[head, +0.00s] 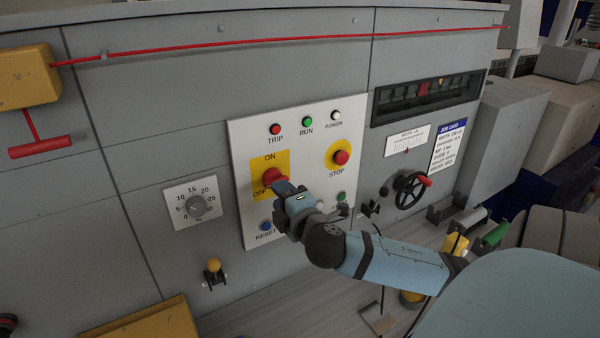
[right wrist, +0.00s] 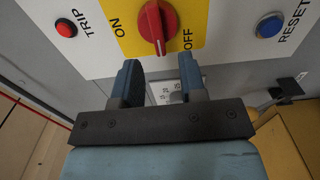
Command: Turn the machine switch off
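The machine switch (head: 271,177) is a red rotary knob on a yellow plate (head: 284,160) marked ON above and OFF at lower left. It also shows at the top of the right wrist view (right wrist: 154,27), its raised grip lying between the ON and OFF labels; I cannot tell which label it points to. My right gripper (head: 284,188) is in front of the switch and partly covers the plate. In the right wrist view its two blue fingers (right wrist: 161,72) are apart with nothing between them, and the knob is beyond the tips. My left gripper is not in view.
The white panel also carries a red STOP button (head: 341,157), a blue RESET button (head: 266,225) and TRIP, RUN and POWER lamps. A dial (head: 196,206) is to the left, a handwheel (head: 410,190) to the right. A red pull cord (head: 250,41) runs above.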

